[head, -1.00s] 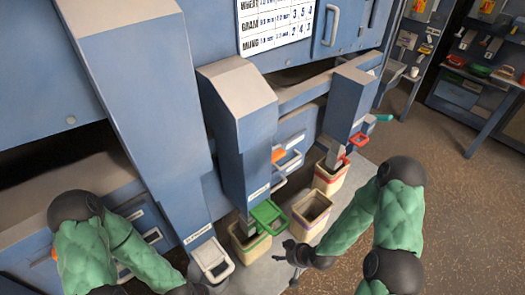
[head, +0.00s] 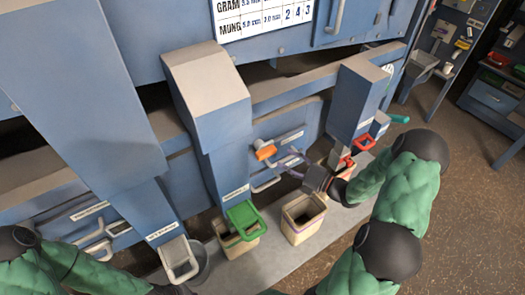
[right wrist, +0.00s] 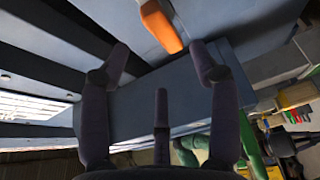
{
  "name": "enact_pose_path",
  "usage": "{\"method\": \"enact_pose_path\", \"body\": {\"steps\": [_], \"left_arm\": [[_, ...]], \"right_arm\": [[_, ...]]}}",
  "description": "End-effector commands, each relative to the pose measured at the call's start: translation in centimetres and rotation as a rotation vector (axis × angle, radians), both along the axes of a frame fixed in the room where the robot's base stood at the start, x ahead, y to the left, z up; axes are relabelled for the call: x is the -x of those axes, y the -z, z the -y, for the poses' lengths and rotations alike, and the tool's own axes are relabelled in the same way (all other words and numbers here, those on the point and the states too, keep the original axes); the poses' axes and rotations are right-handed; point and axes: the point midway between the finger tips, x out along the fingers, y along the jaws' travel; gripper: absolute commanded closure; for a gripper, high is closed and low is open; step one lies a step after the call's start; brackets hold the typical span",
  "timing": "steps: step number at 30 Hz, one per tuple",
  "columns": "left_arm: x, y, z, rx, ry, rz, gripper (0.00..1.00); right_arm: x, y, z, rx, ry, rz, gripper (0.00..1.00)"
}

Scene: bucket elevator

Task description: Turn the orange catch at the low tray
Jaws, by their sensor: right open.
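The orange catch (head: 265,152) sits on the blue machine front, beside a labelled drawer front with pale handles (head: 266,184). My right gripper (head: 291,161) is open and reaches toward the catch from the right, a little apart from it. In the right wrist view the orange catch (right wrist: 160,25) shows beyond and between the spread fingertips of the gripper (right wrist: 160,55), with nothing held. Whether any finger touches it cannot be told, but a gap shows.
A green-handled scoop or flap (head: 243,220) hangs over a bin at the lower middle. An open beige bin (head: 303,218) stands below my right gripper. A red handle (head: 364,142) is to the right, near my forearm. A pale-framed chute (head: 179,262) is at lower left.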

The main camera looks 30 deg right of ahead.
Motion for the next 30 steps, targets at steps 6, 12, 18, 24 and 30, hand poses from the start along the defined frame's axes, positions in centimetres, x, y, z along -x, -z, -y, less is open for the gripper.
{"method": "enact_pose_path", "body": {"steps": [6,12,18,24,30], "left_arm": [[0.0,0.6,0.0,0.000,0.000,0.000,1.00],[0.0,1.0,0.0,0.000,0.000,0.000,1.00],[0.0,1.1,0.0,0.000,0.000,0.000,1.00],[0.0,1.2,0.0,0.000,0.000,0.000,1.00],[0.0,1.1,0.0,0.000,0.000,0.000,1.00]], "right_arm": [[-3.5,0.1,-2.0,-0.002,-0.004,0.000,0.38],[-6.4,0.1,-3.4,-0.003,-0.003,-0.003,0.38],[-8.0,0.1,-4.1,-0.004,0.001,-0.003,0.38],[-8.3,0.0,-4.2,-0.004,0.001,-0.004,0.38],[-8.3,0.0,-4.2,-0.004,0.002,-0.004,0.49]]}}
